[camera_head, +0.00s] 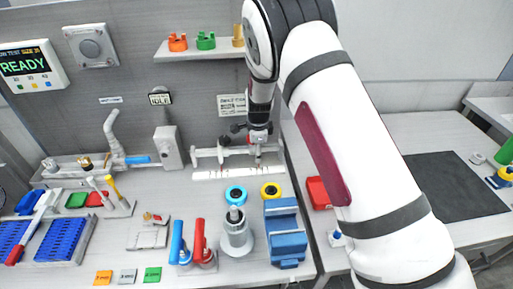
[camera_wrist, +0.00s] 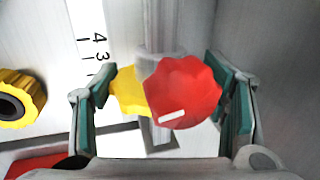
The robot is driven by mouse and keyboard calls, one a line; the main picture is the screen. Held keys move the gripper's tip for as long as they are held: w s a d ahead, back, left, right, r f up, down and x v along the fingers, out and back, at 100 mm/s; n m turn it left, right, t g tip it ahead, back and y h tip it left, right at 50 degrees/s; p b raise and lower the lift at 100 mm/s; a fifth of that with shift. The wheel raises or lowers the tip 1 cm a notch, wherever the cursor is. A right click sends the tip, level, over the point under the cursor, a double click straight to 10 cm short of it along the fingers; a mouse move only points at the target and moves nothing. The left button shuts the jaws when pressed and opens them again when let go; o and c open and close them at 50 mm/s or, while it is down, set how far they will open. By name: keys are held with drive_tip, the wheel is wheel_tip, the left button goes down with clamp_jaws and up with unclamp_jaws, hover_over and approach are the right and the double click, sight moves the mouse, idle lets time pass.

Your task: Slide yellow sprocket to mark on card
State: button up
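A yellow lobed sprocket (camera_wrist: 128,92) shows between my fingers in the wrist view, partly hidden behind a red lobed piece (camera_wrist: 183,92) with a white mark. A grey rod (camera_wrist: 162,30) runs behind them. My gripper (camera_wrist: 160,85) has its green-padded fingers wide apart, one on each side of these pieces. The left fingertip is close to the yellow edge; contact is unclear. The card (camera_wrist: 92,45) carries a scale with the figures 4 and 3. In the head view my gripper (camera_head: 258,155) is at the right of the white rail (camera_head: 222,154), above the card (camera_head: 215,174).
A yellow ring with a dark centre (camera_head: 270,191) and a blue ring (camera_head: 236,194) lie in front of the rail. A grey cylinder (camera_head: 236,238) and a blue block (camera_head: 285,235) stand nearer. A shelf (camera_head: 200,53) holds coloured pieces above.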

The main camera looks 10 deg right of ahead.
drive_tip(key=shift+c, duration=0.9)
drive_tip(key=shift+a+b, duration=0.35)
drive_tip(key=shift+a, duration=0.2)
drive_tip(key=o, duration=1.7)
drive_tip(key=shift+r, duration=0.1)
drive_tip(key=v, duration=1.1)
drive_tip(key=shift+s+d+r, duration=0.1)
drive_tip(key=shift+s+r, duration=0.05)
drive_tip(key=shift+r, duration=0.25)
